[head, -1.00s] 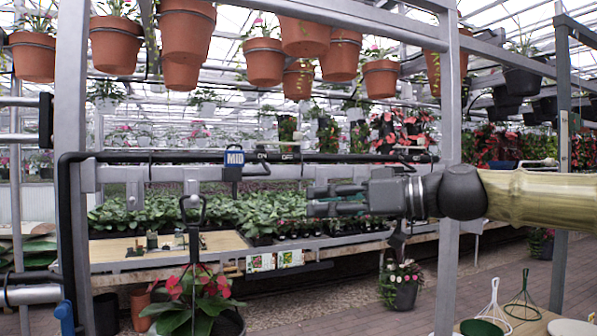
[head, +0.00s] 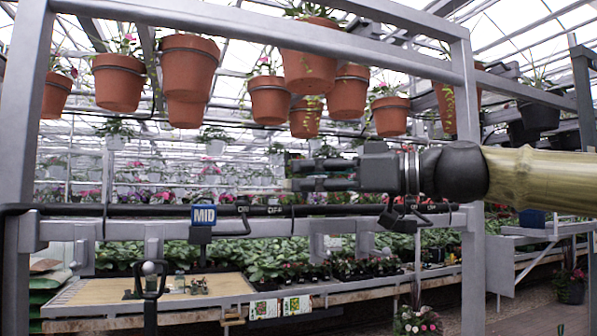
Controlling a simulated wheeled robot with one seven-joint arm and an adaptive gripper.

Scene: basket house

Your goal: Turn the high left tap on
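A black pipe (head: 330,210) runs along a grey rail, with a blue sign reading MID (head: 204,215) at its left. A black tap lever (head: 243,212) hangs on the pipe right of the sign, with small labels beside it. Another black tap lever (head: 400,218) is on the pipe farther right, below my gripper in the picture. No sign marking a high row is in view, so I cannot tell which tap is the high left one. My gripper (head: 288,175) points left, its two fingers apart and empty, above the pipe in the picture.
Terracotta pots (head: 307,72) hang from the upper frame. A grey post (head: 468,190) stands behind my arm and another (head: 25,150) at the left. A plant bench (head: 150,310) lies behind the rail. A black handle (head: 150,285) stands in front at lower left.

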